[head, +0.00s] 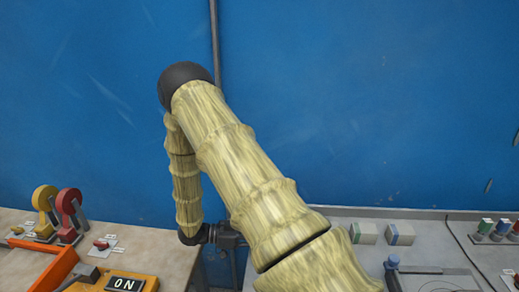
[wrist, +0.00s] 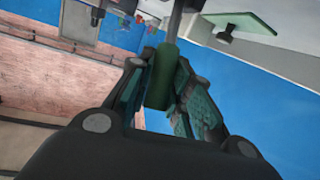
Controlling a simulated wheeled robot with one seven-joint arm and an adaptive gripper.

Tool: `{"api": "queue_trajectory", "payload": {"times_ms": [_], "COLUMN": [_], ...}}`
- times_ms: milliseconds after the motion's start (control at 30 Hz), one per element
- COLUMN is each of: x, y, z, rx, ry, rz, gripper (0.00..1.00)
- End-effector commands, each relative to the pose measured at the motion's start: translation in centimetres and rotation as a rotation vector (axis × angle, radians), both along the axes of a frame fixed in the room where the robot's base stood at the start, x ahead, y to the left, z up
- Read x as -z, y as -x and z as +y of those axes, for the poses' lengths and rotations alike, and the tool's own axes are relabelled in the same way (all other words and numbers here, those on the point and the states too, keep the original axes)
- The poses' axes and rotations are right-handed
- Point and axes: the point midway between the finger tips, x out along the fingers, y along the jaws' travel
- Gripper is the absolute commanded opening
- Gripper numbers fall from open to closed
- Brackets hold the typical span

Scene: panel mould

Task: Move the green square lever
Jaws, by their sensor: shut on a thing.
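In the wrist view my gripper (wrist: 160,98) is shut on a dark green handle (wrist: 163,75). The handle is joined to a grey rod (wrist: 175,22) that runs up out of the picture. A green flat square plate (wrist: 240,24) shows at the upper right, apart from the fingers. I cannot tell whether it belongs to the held lever. In the head view my arm hides the fingertips and the held lever.
The head view's left table holds a yellow lever (head: 43,201), a red lever (head: 69,204), an orange frame (head: 48,262) and an ON box (head: 125,284). The right panel holds small boxes (head: 400,235), a blue-topped stick (head: 392,262) and coloured knobs (head: 501,228). A blue wall (head: 380,100) stands behind.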

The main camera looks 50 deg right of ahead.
Motion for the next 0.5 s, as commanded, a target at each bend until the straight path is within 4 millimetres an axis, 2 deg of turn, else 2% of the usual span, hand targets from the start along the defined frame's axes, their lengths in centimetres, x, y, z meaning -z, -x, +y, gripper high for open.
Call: {"api": "queue_trajectory", "payload": {"times_ms": [67, 100, 200, 500], "x": [0.2, 0.2, 0.18, 0.08], "y": [-0.15, -0.16, -0.12, -0.08], "z": [0.1, 0.1, 0.08, 0.07], "rx": [-0.002, -0.002, -0.003, -0.001], "ry": [-0.003, -0.003, -0.003, -0.001], "rz": [-0.004, -0.004, -0.003, -0.002], "gripper": [0.0, 0.27, 0.42, 0.42]}}
